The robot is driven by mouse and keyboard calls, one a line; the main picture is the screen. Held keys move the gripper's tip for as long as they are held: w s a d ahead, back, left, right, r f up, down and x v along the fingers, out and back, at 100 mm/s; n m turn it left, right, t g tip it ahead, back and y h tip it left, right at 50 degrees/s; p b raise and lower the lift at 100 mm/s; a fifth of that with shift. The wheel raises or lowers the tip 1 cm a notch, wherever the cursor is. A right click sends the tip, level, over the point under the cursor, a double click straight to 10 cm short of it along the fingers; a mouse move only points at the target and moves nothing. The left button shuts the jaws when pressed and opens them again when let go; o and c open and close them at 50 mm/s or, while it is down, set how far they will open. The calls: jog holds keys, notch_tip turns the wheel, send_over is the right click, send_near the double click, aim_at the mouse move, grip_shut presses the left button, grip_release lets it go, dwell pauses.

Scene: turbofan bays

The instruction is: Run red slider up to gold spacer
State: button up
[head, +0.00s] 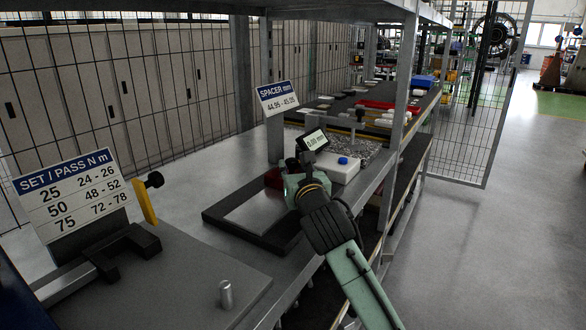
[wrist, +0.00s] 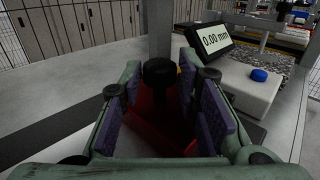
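The red slider (wrist: 150,125) shows dark red between my fingers in the wrist view, with a black knob (wrist: 158,72) above it. In the head view, a dark red part of the slider (head: 273,178) shows just left of my gripper (head: 291,172). In the wrist view my gripper (wrist: 160,95) is open, its purple pads either side of the knob and slider with gaps visible. The digital readout (wrist: 213,40) beside it shows 0.00 mm. I cannot make out the gold spacer; my gripper may hide it.
A white block with a blue button (head: 343,163) stands right of my gripper. A dark-framed tray (head: 215,215) lies in front left. A spacer sign (head: 277,97) reads 44.95 - 45.05. A post rises behind the slider. A yellow bracket (head: 145,203) and metal cylinder (head: 226,294) are nearer.

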jog(key=o, duration=0.3)
jog(key=shift+s, duration=0.1)
jog(key=s, duration=0.4)
jog(key=s+d, duration=0.1)
jog(key=s, duration=0.2)
jog(key=s+d, duration=0.1)
jog(key=s, duration=0.3)
jog(key=shift+s+d, duration=0.2)
jog(key=shift+s, duration=0.1)
